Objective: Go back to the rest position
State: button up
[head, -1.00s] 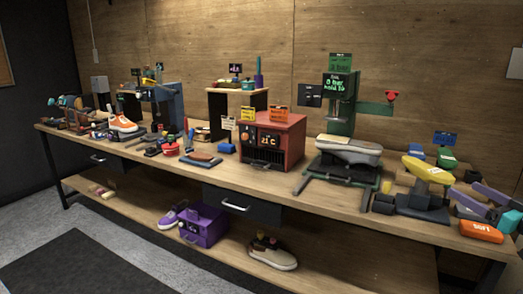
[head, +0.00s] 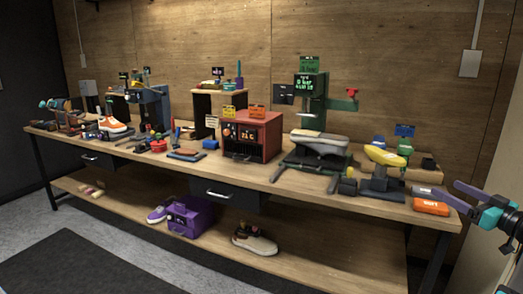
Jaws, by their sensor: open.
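My gripper (head: 452,194) is at the right edge of the head view, with purple fingers and a dark wrist with teal parts. Its fingers are apart and point left, and I see nothing between them. It shows in front of the bench's right end, near the orange box (head: 431,207). I cannot tell the exact gap between them. The rest of the arm is cut off by the picture edge.
A long wooden workbench (head: 330,187) holds an orange sneaker (head: 112,125), a red heater box (head: 266,139), a green press (head: 311,90) and a yellow shoe form (head: 384,156). A purple box (head: 190,217) and a cream shoe (head: 255,241) are on the lower shelf. Floor in front is clear.

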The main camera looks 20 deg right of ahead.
jog(key=w+a+f+n+g+y+p, duration=0.1)
jog(key=w+a+f+g+y+p, duration=0.15)
jog(key=w+a+f, duration=0.75)
jog(key=w+a+f+n+g+y+p, duration=0.15)
jog(key=w+a+f+y, duration=0.25)
jog(key=w+a, duration=0.65)
jog(key=s+a+f+n+g+y+p, duration=0.1)
jog(key=a+f+g+p, duration=0.15)
jog(key=a+f, duration=0.95)
jog(key=s+a+f+g+y+p, duration=0.15)
jog(key=a+f+g, duration=0.25)
jog(key=a+f, duration=0.85)
jog(key=s+a+f+g+h+p, duration=0.1)
jog(key=s+a+f+g, duration=0.3)
jog(key=s+a+f, duration=0.45)
jog(key=s+a+f+g+h+p, duration=0.1)
jog(key=s+a+f+g, duration=0.45)
jog(key=s+a, duration=0.6)
jog(key=s+f+g+h+p, duration=0.3)
jog(key=s+f, duration=0.4)
jog(key=s, duration=0.6)
jog(key=s+d+f+m+h+b, duration=0.1)
jog(key=s+d+m+h, duration=0.3)
jog(key=d, duration=0.5)
jog(key=shift+s+f+g+h, duration=0.3)
jog(key=shift+h, duration=0.5)
